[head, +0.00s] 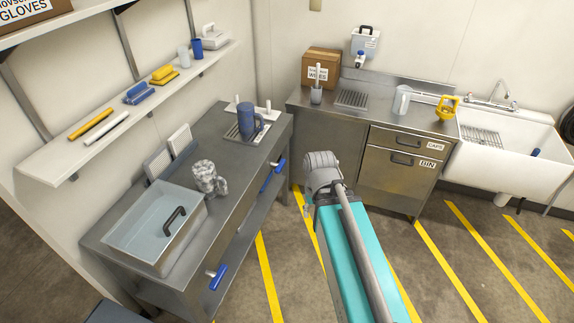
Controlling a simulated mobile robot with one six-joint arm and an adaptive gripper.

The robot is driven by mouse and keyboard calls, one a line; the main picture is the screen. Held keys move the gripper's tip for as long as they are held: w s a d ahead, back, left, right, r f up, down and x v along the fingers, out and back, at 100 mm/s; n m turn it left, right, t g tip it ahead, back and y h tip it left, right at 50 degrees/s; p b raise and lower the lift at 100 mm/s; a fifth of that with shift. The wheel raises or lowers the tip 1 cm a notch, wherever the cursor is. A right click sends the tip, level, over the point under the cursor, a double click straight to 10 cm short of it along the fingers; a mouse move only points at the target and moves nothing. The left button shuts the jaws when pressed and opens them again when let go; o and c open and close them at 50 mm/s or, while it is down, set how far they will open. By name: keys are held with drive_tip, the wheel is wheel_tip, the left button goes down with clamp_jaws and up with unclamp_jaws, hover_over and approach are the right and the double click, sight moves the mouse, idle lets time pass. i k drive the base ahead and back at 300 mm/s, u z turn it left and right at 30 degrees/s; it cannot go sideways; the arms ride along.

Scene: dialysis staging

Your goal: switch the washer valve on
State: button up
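No part is labelled as the washer valve, and I cannot tell which one it is. Blue handles show on the front of the left steel bench: a near one (218,278) and a far pair (272,176). A blue mug (249,120) stands at a drain grate (233,133) with white upright pegs beside it. My arm reaches in from the bottom, and its grey end joint is to the right of the bench. My gripper (308,208) seems to be just below that joint, mostly hidden; its fingers are not clear. I see no contact with a handle.
At the back are a steel cabinet (386,180), a wipes box (321,66), a wall dispenser (366,39), a clear jug (402,99) and a white sink (500,165). Striped floor is open at right.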

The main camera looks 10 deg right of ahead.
sight(279, 166)
drive_tip(key=i, duration=0.9)
drive_tip(key=u, duration=0.05)
